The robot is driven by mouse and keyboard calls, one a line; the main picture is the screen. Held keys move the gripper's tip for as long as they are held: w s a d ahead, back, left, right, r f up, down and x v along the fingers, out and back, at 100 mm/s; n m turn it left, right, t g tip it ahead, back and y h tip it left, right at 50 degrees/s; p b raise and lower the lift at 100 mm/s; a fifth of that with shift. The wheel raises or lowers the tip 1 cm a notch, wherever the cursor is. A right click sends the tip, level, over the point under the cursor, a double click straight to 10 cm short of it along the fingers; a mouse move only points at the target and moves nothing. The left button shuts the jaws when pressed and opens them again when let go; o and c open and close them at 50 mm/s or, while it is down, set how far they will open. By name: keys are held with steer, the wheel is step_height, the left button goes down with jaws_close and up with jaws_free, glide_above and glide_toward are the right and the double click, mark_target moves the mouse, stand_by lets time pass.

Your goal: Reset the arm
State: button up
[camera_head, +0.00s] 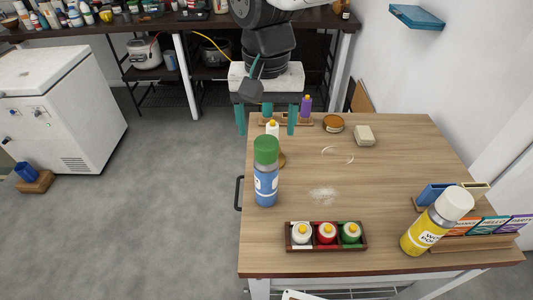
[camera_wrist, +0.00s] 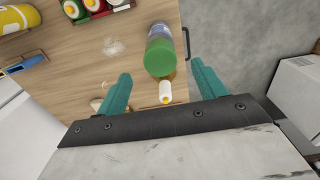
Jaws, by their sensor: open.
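My gripper (camera_head: 267,121) hangs over the far left part of the wooden table (camera_head: 400,160), its teal fingers apart with nothing between them. In the wrist view the two fingers of my gripper (camera_wrist: 163,80) are spread wide. A white bottle with a yellow tip (camera_head: 272,129) stands just beyond a blue bottle with a green cap (camera_head: 266,185). In the wrist view the green-capped bottle (camera_wrist: 160,52) and the white bottle (camera_wrist: 165,92) show between the fingers but below them. I see no contact.
A crate (camera_head: 327,249) with three bottles stands at the table's front. White powder (camera_head: 323,195) lies mid-table. A purple bottle (camera_head: 306,105), a round tin (camera_head: 333,124) and a beige block (camera_head: 364,136) are at the back.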

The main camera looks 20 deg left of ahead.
step_height(320, 180, up, 2)
steer(key=shift+r, duration=0.1)
steer(key=shift+n, duration=0.3)
steer(key=s+d+m, duration=0.2)
steer(key=s+d, duration=0.3)
steer(key=d, duration=1.4)
steer(key=s+d+m+t, duration=0.1)
steer(key=s+d, duration=0.5)
steer(key=d, duration=1.3)
steer(key=shift+s+d+m, duration=0.15)
steer(key=shift+s+m, duration=0.1)
steer(key=shift+m, duration=0.15)
